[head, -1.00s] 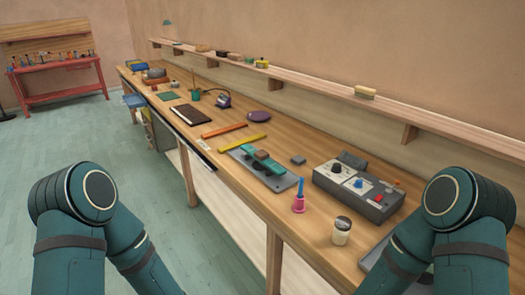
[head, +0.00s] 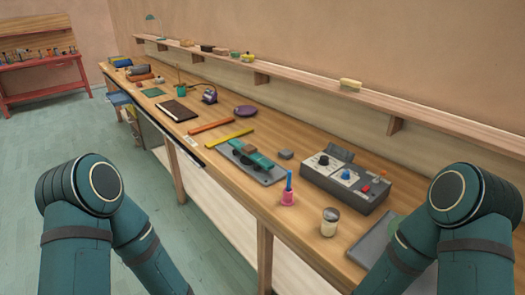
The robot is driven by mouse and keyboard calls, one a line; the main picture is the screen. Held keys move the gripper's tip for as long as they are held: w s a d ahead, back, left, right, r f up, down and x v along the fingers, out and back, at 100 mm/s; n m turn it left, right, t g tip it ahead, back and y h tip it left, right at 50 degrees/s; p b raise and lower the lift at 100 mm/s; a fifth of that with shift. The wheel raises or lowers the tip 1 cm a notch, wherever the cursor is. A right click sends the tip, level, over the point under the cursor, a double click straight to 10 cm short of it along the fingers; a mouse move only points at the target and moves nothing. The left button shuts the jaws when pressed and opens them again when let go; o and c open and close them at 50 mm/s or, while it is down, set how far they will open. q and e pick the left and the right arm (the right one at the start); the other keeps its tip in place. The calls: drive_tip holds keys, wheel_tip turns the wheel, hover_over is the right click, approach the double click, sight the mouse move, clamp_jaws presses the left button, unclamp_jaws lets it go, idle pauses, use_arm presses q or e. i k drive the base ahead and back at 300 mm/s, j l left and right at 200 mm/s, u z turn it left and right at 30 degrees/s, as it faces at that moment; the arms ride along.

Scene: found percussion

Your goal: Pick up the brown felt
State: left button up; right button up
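A small brown piece (head: 250,149) rests by the green blocks (head: 262,160) on a grey tray (head: 270,178) in the middle of the bench. It may be the brown felt, but it is too small to tell its material. Brown blocks (head: 207,48) also sit on the wall shelf, and I cannot tell whether one of them is felt. My two arms show at the lower left and lower right, but neither gripper is in view.
The long wooden bench (head: 240,200) holds a grey control box (head: 345,181), a pink holder (head: 288,197), a lidded jar (head: 329,222), a yellow bar (head: 230,138) and a dark notebook (head: 178,110). A wall shelf (head: 300,82) runs above. The floor at left is clear.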

sight(248, 149)
drive_tip(key=z, duration=0.45)
drive_tip(key=i+j+z, duration=0.1)
drive_tip(key=z, duration=0.3)
drive_tip(key=j+z, duration=0.15)
drive_tip(key=z, duration=0.3)
drive_tip(key=j+z, duration=0.7)
drive_tip(key=j, duration=0.2)
drive_tip(key=k+j+z, duration=0.2)
drive_tip(key=j, duration=0.25)
drive_tip(key=j+z, duration=0.25)
drive_tip(key=j, duration=0.2)
drive_tip(key=k+j, duration=0.1)
drive_tip(key=j, duration=0.3)
drive_tip(key=k+j, duration=0.1)
drive_tip(key=j, duration=0.25)
drive_tip(key=k+j+z, duration=0.1)
drive_tip(key=j, duration=0.3)
drive_tip(key=k+j, duration=0.15)
drive_tip(key=j, duration=0.2)
drive_tip(key=k+j, duration=0.1)
drive_tip(key=j, duration=0.25)
drive_tip(key=z, duration=0.05)
